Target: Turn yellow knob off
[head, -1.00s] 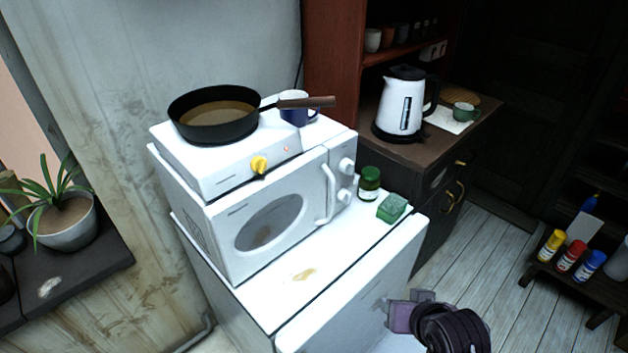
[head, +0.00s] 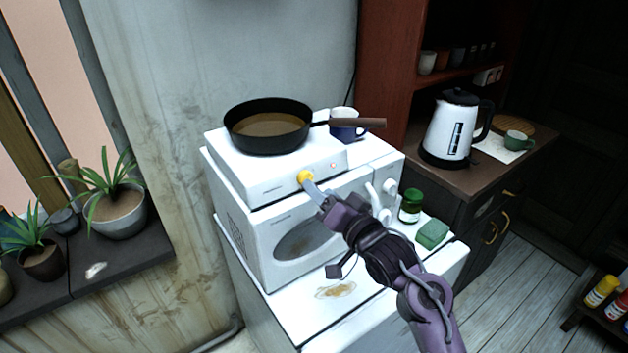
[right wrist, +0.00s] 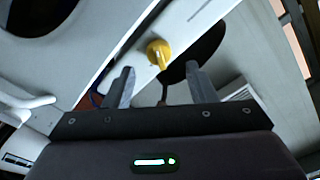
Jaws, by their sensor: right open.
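The yellow knob (head: 305,177) is on the front face of a white hot plate (head: 270,181), which stands on a white microwave. A small reddish light (head: 333,165) shows on the hot plate's front, right of the knob. In the right wrist view the yellow knob (right wrist: 158,53) lies ahead of and between the two open fingertips (right wrist: 160,72); no contact is visible. My left gripper is not in view.
A black frying pan (head: 268,127) with brown contents sits on the hot plate. Its handle (head: 357,122) points right over a blue-and-white mug (head: 345,131). The microwave (head: 262,240) stands behind my right arm. A green jar (head: 411,206) and a green sponge (head: 432,234) lie to its right.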

